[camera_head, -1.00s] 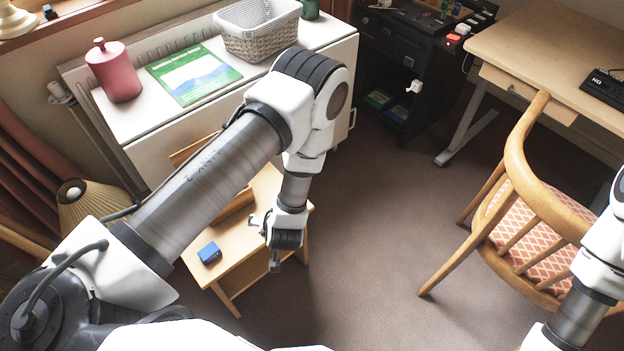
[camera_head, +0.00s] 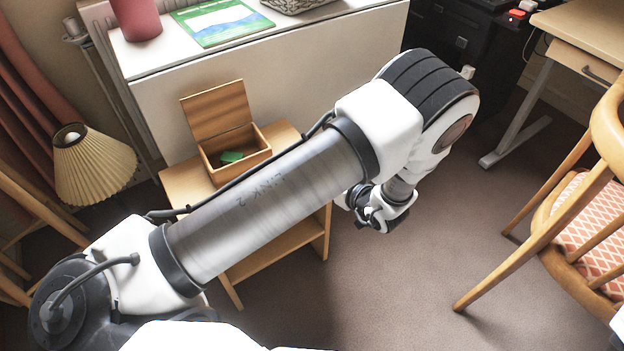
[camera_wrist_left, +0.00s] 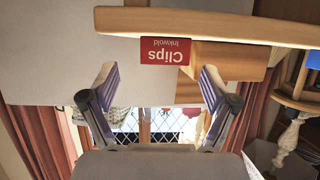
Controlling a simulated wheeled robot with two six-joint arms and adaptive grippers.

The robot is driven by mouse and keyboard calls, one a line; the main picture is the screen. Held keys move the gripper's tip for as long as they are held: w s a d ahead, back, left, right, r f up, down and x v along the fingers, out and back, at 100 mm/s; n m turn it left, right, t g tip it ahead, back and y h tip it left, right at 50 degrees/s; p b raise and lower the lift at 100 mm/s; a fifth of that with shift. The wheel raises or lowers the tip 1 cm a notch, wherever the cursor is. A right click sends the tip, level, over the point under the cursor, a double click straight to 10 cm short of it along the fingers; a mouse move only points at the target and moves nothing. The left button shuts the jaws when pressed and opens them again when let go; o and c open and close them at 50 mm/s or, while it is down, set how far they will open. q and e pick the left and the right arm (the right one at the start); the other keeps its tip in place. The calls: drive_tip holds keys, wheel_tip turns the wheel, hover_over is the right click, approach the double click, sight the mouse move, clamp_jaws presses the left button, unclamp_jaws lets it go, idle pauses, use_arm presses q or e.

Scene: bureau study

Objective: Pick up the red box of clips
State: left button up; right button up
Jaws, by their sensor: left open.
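The red box of clips (camera_wrist_left: 166,51) shows in the left wrist view, which is upside down. It has white lettering, "Clips", and rests against the edge of a wooden surface. My left gripper (camera_wrist_left: 158,85) is open, with its two fingers apart on either side below the box in the picture; the box is not between the pads. In the head view my left gripper (camera_head: 368,212) is right of the small wooden table (camera_head: 180,185). The red box is not visible in the head view; my left arm covers part of the table. My right gripper is out of view.
An open wooden box (camera_head: 235,160) with a green item (camera_head: 231,157) inside stands on the small table. A pleated lampshade (camera_head: 95,172) is at left. A wooden chair (camera_head: 560,220) stands at right. Carpet between table and chair is clear.

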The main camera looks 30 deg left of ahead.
use_arm(q)
drive_tip(key=a+b, duration=0.1)
drive_tip(key=f+b, duration=0.1)
drive_tip(key=b, duration=0.1)
drive_tip(key=shift+w+a+f, duration=0.1)
drive_tip(key=shift+a+f, duration=0.1)
drive_tip(key=shift+a, duration=0.15)
drive_tip(key=x, duration=0.3)
drive_tip(key=shift+r+b, duration=0.2)
drive_tip(key=shift+b, duration=0.1)
drive_tip(key=shift+a, duration=0.2)
drive_tip(key=shift+r, duration=0.15)
drive_tip(key=c, duration=1.2)
drive_tip(key=shift+c, duration=0.2)
